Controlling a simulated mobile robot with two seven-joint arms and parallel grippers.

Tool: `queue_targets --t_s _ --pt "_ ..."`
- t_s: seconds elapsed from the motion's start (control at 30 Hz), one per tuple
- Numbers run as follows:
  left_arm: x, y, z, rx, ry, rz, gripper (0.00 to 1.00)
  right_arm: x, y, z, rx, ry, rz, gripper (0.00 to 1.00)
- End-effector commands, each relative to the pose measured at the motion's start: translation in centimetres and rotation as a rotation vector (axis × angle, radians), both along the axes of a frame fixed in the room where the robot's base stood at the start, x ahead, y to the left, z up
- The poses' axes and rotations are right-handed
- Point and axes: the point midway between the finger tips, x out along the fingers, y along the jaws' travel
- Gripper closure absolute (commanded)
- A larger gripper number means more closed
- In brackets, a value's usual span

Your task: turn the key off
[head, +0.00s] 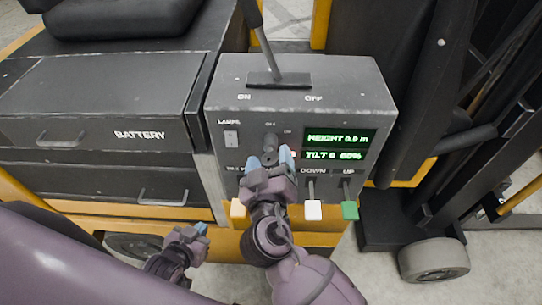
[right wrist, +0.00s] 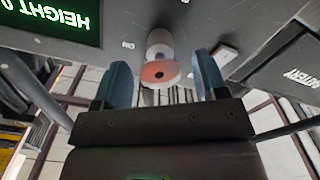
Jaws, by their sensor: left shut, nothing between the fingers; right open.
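The key switch (head: 270,143) sits on the front of the grey control box (head: 225,95), between the lamps switch and the green displays. In the right wrist view, a pale round piece with a reddish end (right wrist: 159,72) sticks out of the panel at the key's place. My right gripper (head: 272,162) is open right in front of the key, its blue fingertips to either side of it in the right wrist view. The gripper hides the key's lower part in the head view. My left gripper (head: 203,231) is shut and empty, low and to the left of the box.
A black lever (head: 262,45) rises from the box top. Battery drawers (head: 90,100) are at left; a dark mast stands at right.

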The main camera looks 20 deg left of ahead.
Motion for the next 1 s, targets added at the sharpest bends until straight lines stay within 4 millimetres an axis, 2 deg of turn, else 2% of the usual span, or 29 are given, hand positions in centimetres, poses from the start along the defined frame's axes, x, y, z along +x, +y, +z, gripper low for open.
queue_targets --t_s 0.1,0.43,0.73,1.0 --pt "0.0 0.0 0.0 0.0 0.001 0.0 1.0 0.0 0.0 0.0 0.0 0.0 0.0 0.34" --pt "0.2 0.0 0.1 0.0 -0.003 -0.002 1.0 0.0 0.0 0.0 0.0 0.0 0.0 0.83" --pt "0.5 -0.1 0.4 0.0 -0.008 -0.003 1.0 0.0 0.0 0.0 -0.037 -0.01 0.001 0.83" --pt "0.4 -0.1 1.0 0.0 -0.008 -0.003 1.0 0.0 0.0 0.2 -0.192 -0.056 0.0 0.83"
